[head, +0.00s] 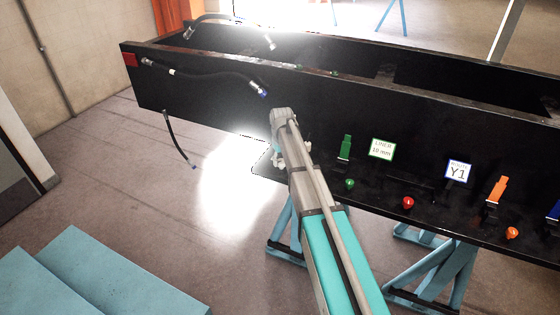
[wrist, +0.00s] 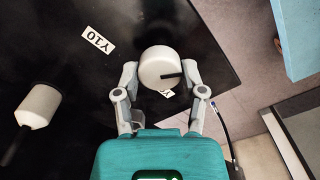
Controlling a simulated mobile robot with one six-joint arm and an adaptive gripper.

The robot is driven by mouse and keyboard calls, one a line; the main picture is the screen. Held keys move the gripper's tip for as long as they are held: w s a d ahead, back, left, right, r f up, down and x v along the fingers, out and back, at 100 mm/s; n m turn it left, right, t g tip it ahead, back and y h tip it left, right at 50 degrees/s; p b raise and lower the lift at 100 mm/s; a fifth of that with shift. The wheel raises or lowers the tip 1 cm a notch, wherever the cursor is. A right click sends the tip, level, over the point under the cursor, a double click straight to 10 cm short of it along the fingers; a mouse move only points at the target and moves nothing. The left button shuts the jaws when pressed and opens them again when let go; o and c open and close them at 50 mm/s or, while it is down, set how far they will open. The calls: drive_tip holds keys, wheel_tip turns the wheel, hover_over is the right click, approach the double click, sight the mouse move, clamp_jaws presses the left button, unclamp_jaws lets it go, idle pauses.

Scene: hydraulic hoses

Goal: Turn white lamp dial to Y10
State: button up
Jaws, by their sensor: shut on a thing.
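The white dial (wrist: 158,62) is a round white knob with a black pointer mark, on a black panel in the wrist view. Its mark points to the picture's right. My gripper (wrist: 161,73) has one finger on each side of the dial and is shut on it. Another label (wrist: 168,93) is mostly hidden under the dial's lower edge. In the head view my gripper (head: 281,120) is at the black bench's front, and the dial is hidden behind it.
A second white knob (wrist: 40,104) with a dark stem is left of my gripper. Along the black bench (head: 210,105) are green, red and orange fittings, a LINEAR 10 mm sign (head: 382,150) and a Y1 sign (head: 458,172). Black hoses (head: 205,76) hang at its left part. Blue steps (head: 100,275) stand lower left.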

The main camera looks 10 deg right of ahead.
drive_tip(key=m, duration=1.2)
idle(0.4)
drive_tip(key=o, duration=1.2)
drive_tip(key=shift+c, duration=0.2)
drive_tip(key=shift+r, duration=0.1)
